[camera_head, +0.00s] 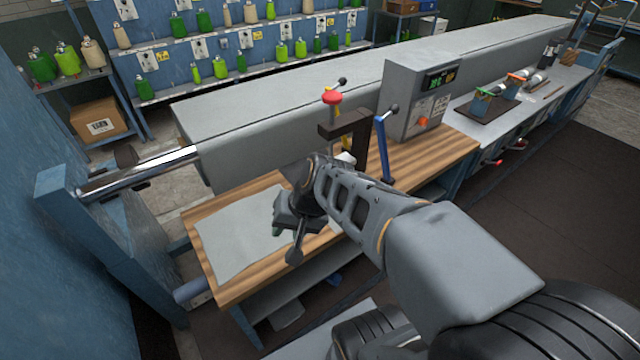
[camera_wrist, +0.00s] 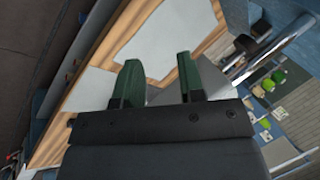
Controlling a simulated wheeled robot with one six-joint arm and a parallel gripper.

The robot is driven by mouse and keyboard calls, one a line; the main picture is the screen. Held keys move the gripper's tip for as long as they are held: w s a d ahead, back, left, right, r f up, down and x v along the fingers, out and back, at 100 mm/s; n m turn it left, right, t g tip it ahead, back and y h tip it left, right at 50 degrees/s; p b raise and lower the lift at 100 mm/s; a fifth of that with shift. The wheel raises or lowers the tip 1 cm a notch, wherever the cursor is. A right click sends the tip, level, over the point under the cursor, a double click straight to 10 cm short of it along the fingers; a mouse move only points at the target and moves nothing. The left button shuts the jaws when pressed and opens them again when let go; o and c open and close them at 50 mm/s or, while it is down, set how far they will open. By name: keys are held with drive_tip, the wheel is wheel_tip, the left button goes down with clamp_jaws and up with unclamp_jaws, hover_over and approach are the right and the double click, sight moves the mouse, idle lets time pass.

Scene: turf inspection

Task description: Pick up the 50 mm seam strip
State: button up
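My gripper (camera_wrist: 157,85) is open, its two green fingers apart with nothing seen between them. In the head view my gripper (camera_head: 284,228) is over the right part of a light grey sheet (camera_head: 228,238) lying on the wooden bench top (camera_head: 228,290). The wrist view shows the pale sheet (camera_wrist: 165,38) beyond the fingers, and another pale patch (camera_wrist: 90,88) left of them. I cannot pick out a separate 50 mm seam strip in either view; my gripper and arm hide part of the bench.
A long grey machine beam (camera_head: 270,100) runs behind the bench. A dark bracket with a red knob (camera_head: 332,98), a blue lever (camera_head: 381,148) and a control box (camera_head: 422,95) stand right of my gripper. A steel shaft (camera_head: 140,172) is at left. The bench's front left is clear.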

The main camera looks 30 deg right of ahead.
drive_tip(key=w+a+f+m+t+y+b, duration=0.2)
drive_tip(key=w+f+m+t+y, duration=0.25)
drive_tip(key=m, duration=0.55)
drive_tip(key=w+d+f+m+t+h, duration=0.1)
drive_tip(key=w+d+f+m+h, duration=0.1)
drive_tip(key=d+m, duration=0.4)
drive_tip(key=w+d+f+m+t+h+b, duration=0.1)
drive_tip(key=w+d+f+m+t+h, duration=0.1)
drive_tip(key=w+d+f+m, duration=0.2)
drive_tip(key=w+d+f+m+t+h+b, duration=0.1)
drive_tip(key=w+d+f+m+t+h, duration=0.1)
drive_tip(key=d+f+m, duration=0.4)
drive_tip(key=shift+w+d+m+t+h, duration=0.2)
drive_tip(key=shift+w+d+m, duration=0.25)
drive_tip(key=shift+m, duration=0.4)
drive_tip(key=shift+w+d+m+t+h, duration=0.15)
drive_tip(key=shift+w+d+m, duration=0.25)
drive_tip(key=shift+m, duration=0.45)
drive_tip(key=x, duration=0.6)
drive_tip(key=shift+w+d+f, duration=0.15)
drive_tip(key=shift+w+f, duration=0.15)
drive_tip(key=shift+w, duration=0.05)
drive_tip(key=shift+f+p+x, duration=0.15)
drive_tip(key=shift+p+x, duration=0.4)
drive_tip(key=shift+x, duration=1.1)
drive_tip(key=shift+f+p+x, duration=0.1)
drive_tip(key=shift+p+x, duration=0.45)
drive_tip(key=shift+x, duration=1.1)
drive_tip(key=shift+s, duration=0.1)
clamp_jaws()
